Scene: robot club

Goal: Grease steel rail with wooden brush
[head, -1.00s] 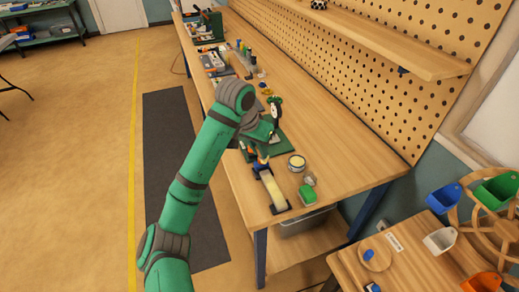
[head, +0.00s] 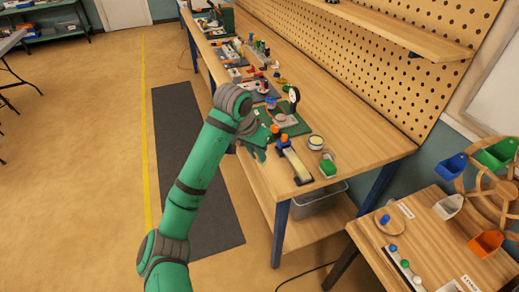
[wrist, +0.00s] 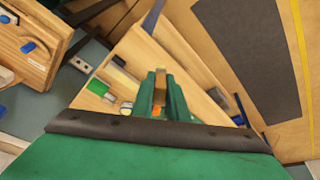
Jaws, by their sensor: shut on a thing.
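My gripper (head: 263,146) is at the bench's left edge, beside the far end of a pale strip in a dark holder, which looks like the steel rail (head: 297,164). In the wrist view my gripper (wrist: 161,82) is shut on a brown wooden piece, seemingly the wooden brush (wrist: 161,78). Its bristles are hidden. I cannot tell whether the brush touches anything. A round tin with a pale top (head: 315,142) stands right of the rail; it also shows in the wrist view (wrist: 126,107).
A green block (head: 327,168) sits right of the rail's near end. A green board with a dial gauge (head: 293,98) stands behind. Several tools crowd the far bench. Bare wood (head: 365,130) lies to the right. A small table (head: 430,255) stands front right.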

